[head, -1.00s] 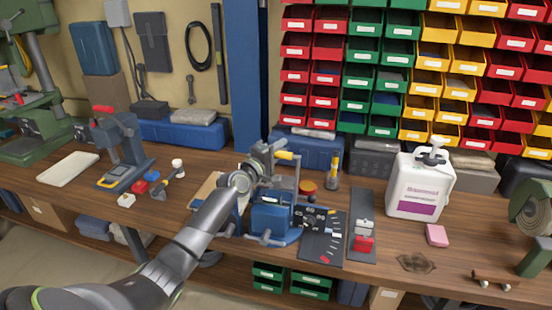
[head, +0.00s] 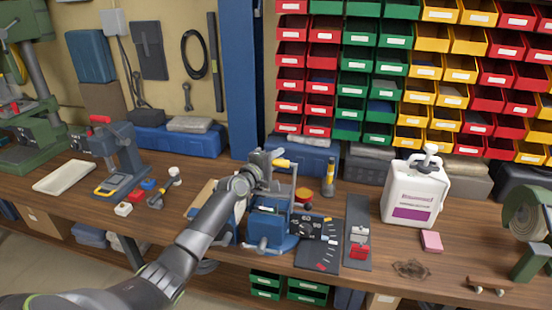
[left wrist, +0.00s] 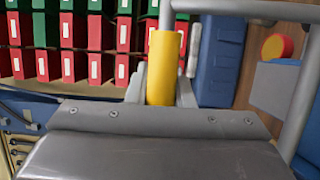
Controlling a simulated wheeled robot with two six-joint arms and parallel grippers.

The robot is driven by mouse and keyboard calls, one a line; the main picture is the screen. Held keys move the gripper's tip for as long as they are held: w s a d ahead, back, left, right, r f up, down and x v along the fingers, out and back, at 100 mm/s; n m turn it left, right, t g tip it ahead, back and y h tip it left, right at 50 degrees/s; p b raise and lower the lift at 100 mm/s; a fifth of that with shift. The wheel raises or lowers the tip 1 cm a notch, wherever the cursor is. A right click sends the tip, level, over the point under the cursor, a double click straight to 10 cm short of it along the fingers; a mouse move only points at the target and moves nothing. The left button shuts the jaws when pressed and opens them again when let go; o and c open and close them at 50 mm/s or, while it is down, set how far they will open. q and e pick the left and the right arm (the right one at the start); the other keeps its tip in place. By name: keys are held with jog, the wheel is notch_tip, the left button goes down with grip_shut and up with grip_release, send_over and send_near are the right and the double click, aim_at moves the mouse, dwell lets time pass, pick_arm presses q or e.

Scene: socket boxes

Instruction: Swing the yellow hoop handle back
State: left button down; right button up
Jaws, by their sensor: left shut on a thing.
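The yellow hoop handle (head: 283,163) is a yellow sleeve on a grey metal hoop. The hoop stands up from a blue fixture (head: 268,229) on the workbench. My left gripper (head: 268,161) is at the top of the hoop, shut on the yellow sleeve. In the left wrist view the yellow sleeve (left wrist: 164,58) stands between the fingertips of the left gripper (left wrist: 160,88), and the grey hoop bars run beside and above it. The fingers partly hide the sleeve's lower end. My right gripper is not in view.
A dark panel (head: 318,256) with dials lies right of the fixture. A white jug (head: 413,192) and a pink block (head: 431,241) stand farther right. A blue post (head: 242,75) and stacked bins (head: 365,63) rise behind. A blue-grey press (head: 122,160) stands left.

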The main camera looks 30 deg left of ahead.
pick_arm(q)
jog(key=shift+s+f+g, duration=0.2)
jog(key=shift+f+g, duration=0.1)
jog(key=shift+f, duration=0.95)
jog(key=c, duration=1.5)
grip_release()
jog(key=shift+c, duration=0.2)
jog(key=shift+o, duration=1.3)
jog(key=shift+w+f, duration=0.15)
jog(key=shift+w, duration=0.05)
